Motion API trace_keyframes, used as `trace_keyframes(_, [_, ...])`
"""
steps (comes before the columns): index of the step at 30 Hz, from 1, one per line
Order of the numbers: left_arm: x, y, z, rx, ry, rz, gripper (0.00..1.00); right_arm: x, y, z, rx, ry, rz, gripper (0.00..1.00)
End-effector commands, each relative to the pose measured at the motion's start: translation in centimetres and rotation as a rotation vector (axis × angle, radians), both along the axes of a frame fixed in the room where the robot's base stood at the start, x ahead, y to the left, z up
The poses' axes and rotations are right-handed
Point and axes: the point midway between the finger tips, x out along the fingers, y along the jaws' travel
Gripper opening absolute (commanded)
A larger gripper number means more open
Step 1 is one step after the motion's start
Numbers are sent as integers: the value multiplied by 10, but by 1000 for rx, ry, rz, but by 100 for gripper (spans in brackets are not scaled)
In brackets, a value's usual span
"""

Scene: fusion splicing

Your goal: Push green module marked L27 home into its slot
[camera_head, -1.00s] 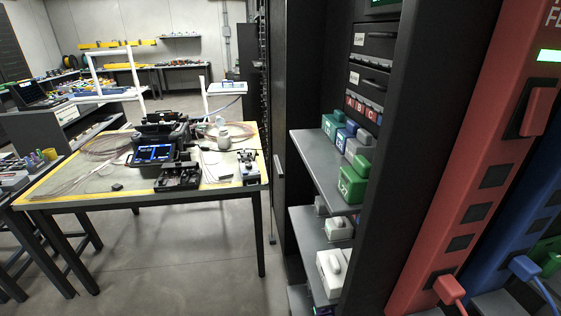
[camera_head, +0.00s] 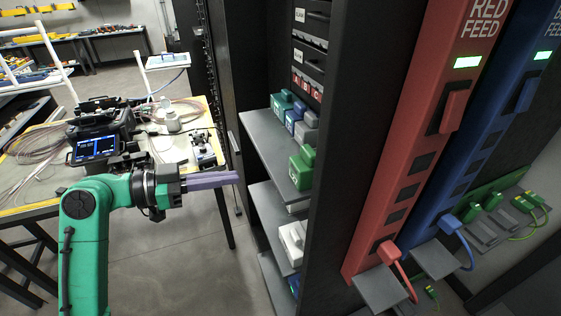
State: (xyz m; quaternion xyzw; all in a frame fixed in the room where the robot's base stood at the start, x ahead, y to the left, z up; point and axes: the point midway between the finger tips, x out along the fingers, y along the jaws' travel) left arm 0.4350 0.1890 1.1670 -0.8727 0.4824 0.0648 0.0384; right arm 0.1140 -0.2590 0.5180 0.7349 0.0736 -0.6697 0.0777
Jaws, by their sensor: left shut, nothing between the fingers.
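A green module (camera_head: 302,170) sits at the front of the rack's upper shelf. Another green module (camera_head: 283,103) sits further back on that shelf. Their markings are too small to read, so I cannot tell which is L27. My left gripper (camera_head: 236,178) reaches in from the left, its purple fingers shut and empty. In the picture its tips are left of the shelf's front edge and left of the front green module, apart from it. My right gripper is out of view.
The dark rack has an upper shelf (camera_head: 262,150) with blue and grey modules (camera_head: 303,128) and a lower shelf with a white module (camera_head: 292,240). A red feed column (camera_head: 405,150) and a blue one stand at right. A bench with a splicer (camera_head: 97,135) is behind my arm.

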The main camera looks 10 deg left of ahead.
Motion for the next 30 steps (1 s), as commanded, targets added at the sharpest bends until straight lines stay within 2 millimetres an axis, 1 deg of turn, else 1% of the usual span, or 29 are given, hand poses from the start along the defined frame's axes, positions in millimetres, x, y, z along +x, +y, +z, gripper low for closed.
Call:
trace_keyframes(8, [6, -7, -4, -4, 3, 2, 0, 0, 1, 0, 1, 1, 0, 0])
trace_keyframes(30, [28, -43, -20, -4, 4, 2, 0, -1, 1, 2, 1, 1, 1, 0])
